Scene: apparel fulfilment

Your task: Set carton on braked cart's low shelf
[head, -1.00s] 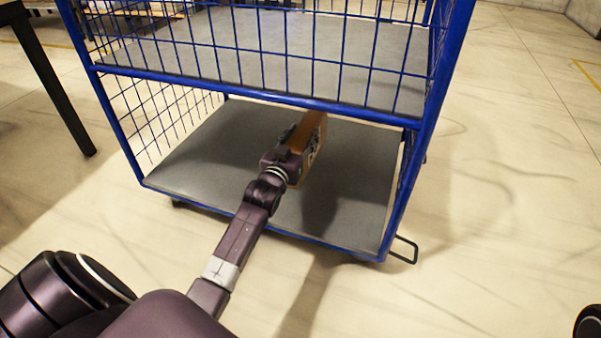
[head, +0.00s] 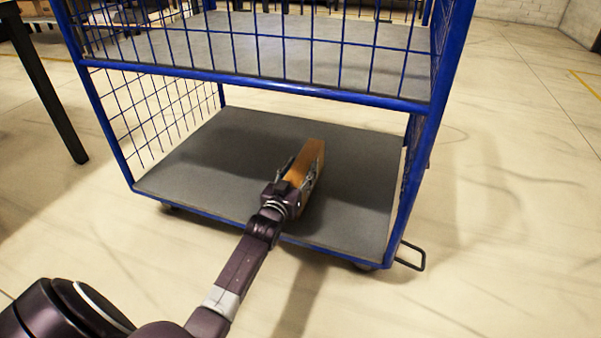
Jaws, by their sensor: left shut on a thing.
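The blue cart (head: 262,82) stands ahead of me, with wire sides and a grey low shelf (head: 350,190) open toward me. An orange-brown carton (head: 309,160) is over the middle of the low shelf, held upright on a narrow side. My left gripper (head: 294,182) is shut on the carton from its near left side. The carton's lower edge is close to the shelf; I cannot tell whether it touches. The gripper hides part of the carton. My right gripper is not in view.
The grey upper shelf (head: 270,45) hangs above with a blue front rail. The low shelf is otherwise empty. A black pedal bar (head: 412,257) sticks out at the cart's lower right. A dark table leg (head: 50,95) stands at the left.

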